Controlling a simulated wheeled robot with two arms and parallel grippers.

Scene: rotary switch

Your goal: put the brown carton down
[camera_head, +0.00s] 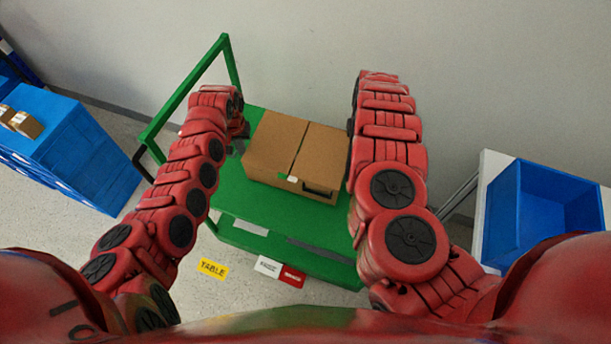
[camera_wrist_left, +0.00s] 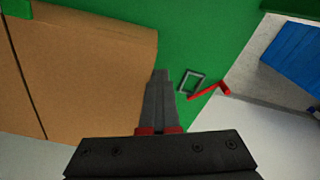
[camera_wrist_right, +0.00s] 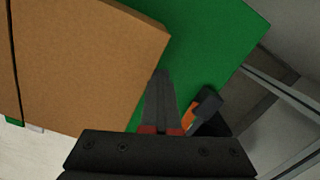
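The brown carton (camera_head: 275,145) is level over the green cart top (camera_head: 252,198), between my two arms; I cannot tell whether it rests on the surface. My left gripper (camera_head: 240,131) is at its left side. In the left wrist view the left fingers (camera_wrist_left: 160,85) are together beside the carton's edge (camera_wrist_left: 90,75), with nothing between them. In the right wrist view the right fingers (camera_wrist_right: 161,85) are also together, beside the carton's other side (camera_wrist_right: 85,60). Whether the fingers touch the carton is unclear. The right gripper is hidden behind my arm in the head view.
The cart has a green upright frame (camera_head: 190,90) at left. An orange and black object (camera_wrist_right: 203,112) is near my right fingers. A blue bin (camera_head: 540,210) stands on a white table at right. Blue crates (camera_head: 75,150) with small brown boxes (camera_head: 22,122) stand at left.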

